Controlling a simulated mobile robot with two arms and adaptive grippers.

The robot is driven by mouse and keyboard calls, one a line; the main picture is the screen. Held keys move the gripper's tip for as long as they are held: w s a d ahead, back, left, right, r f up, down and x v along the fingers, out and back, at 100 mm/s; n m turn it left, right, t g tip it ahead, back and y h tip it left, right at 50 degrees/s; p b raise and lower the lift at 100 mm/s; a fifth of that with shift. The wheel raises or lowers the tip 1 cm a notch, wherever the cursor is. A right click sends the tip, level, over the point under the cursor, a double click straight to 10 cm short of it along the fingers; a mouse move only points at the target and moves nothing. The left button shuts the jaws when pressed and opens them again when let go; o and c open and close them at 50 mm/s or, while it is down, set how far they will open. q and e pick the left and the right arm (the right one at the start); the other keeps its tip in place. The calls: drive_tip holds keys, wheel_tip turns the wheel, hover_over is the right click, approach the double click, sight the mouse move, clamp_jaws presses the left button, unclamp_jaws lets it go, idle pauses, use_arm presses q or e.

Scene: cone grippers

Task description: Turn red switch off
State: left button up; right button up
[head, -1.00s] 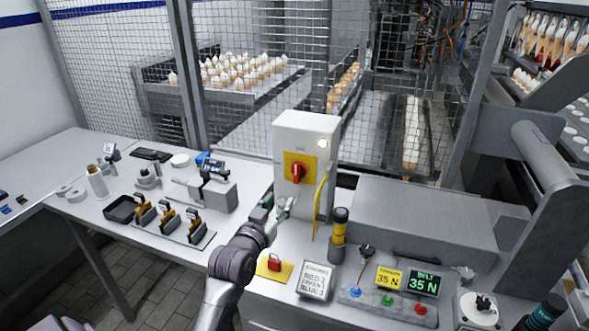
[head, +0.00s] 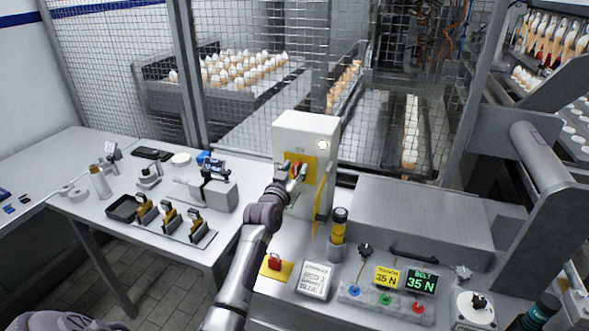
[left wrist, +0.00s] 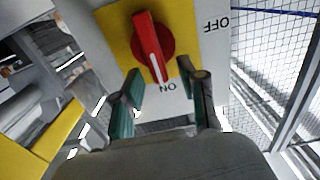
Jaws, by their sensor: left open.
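The red switch (head: 297,169) is a rotary knob on a yellow plate (head: 309,163) on the front of a white box (head: 318,133). In the left wrist view the red switch (left wrist: 152,46) has a white line on its handle, pointing toward the ON lettering; OFF lettering stands to the side. My left gripper (head: 295,178) is at the front of the box and partly covers the switch. Its two green-padded fingers (left wrist: 168,92) are spread apart, with the handle's lower end near the gap between them. I cannot tell whether they touch it. My right gripper is not in view.
A yellow handle (head: 320,203) sticks out at the box's right. Wire mesh fencing rises behind.

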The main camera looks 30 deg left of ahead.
use_arm(q)
clamp_jaws()
drive_tip(key=shift+a, duration=0.1)
idle(0.4)
drive_tip(key=n, duration=0.4)
drive_tip(key=a+f+n+p, duration=0.1)
drive_tip(key=n, duration=0.4)
drive_tip(key=a+n, duration=0.1)
drive_tip(key=n, duration=0.3)
drive_tip(key=shift+s+a+f+n, duration=0.15)
drive_tip(key=shift+s+f+n, duration=0.05)
drive_tip(key=shift+f+n, duration=0.4)
drive_tip(key=shift+n, duration=0.8)
drive_tip(key=shift+f+n, duration=0.2)
drive_tip(key=shift+n, duration=0.8)
